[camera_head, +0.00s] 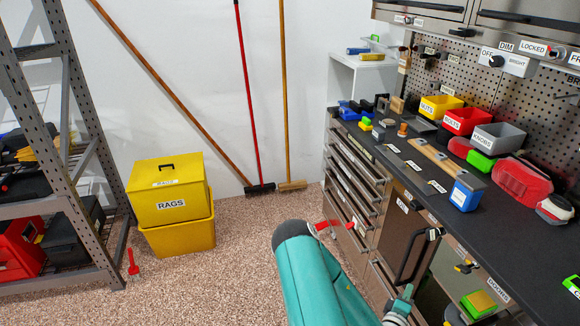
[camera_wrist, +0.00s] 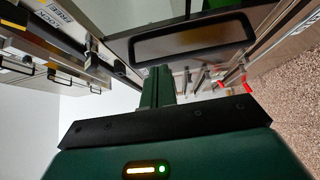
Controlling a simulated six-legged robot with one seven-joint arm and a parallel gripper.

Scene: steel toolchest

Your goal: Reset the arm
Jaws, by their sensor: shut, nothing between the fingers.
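My gripper (camera_wrist: 158,72) shows in the wrist view as narrow green fingers held together above the dark bar and green housing. Nothing is seen between them. It points toward a dark, long handle or recessed panel (camera_wrist: 193,42) of the steel toolchest, and I cannot tell the gap to it. In the head view my teal arm rises from the bottom middle, in front of the steel toolchest (camera_head: 352,165) and over the speckled floor.
The dark worktop (camera_head: 420,172) at right carries yellow, red and grey bins and several tools. A red-handled item (camera_head: 325,226) is by the toolchest drawers. Yellow rags bins (camera_head: 178,238) and a steel shelf (camera_head: 88,165) stand at left.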

